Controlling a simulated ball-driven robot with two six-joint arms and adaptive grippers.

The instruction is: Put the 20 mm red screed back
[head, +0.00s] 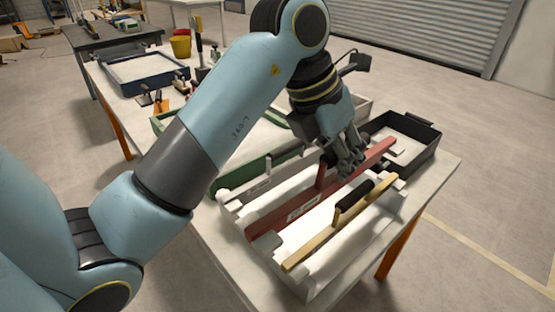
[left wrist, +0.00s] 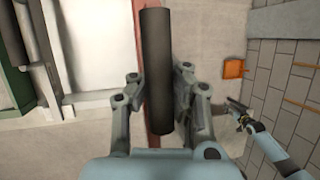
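The red screed (head: 275,223) is a long red board with a pale label. It stands on edge at the white rack (head: 312,285), between a grey screed (head: 258,188) and a yellow screed (head: 345,222); I cannot tell whether it is fully seated. My left gripper (head: 350,165) is over its middle and hides its handle in the head view. In the left wrist view, the dark handle (left wrist: 157,65) lies between the fingers of my left gripper (left wrist: 158,90), which appear closed against both sides. My right gripper (left wrist: 238,112) shows small, apart from the rack; its opening is unclear.
A black tray (head: 432,143) stands behind the rack's right end. The table's right edge is close to the rack.

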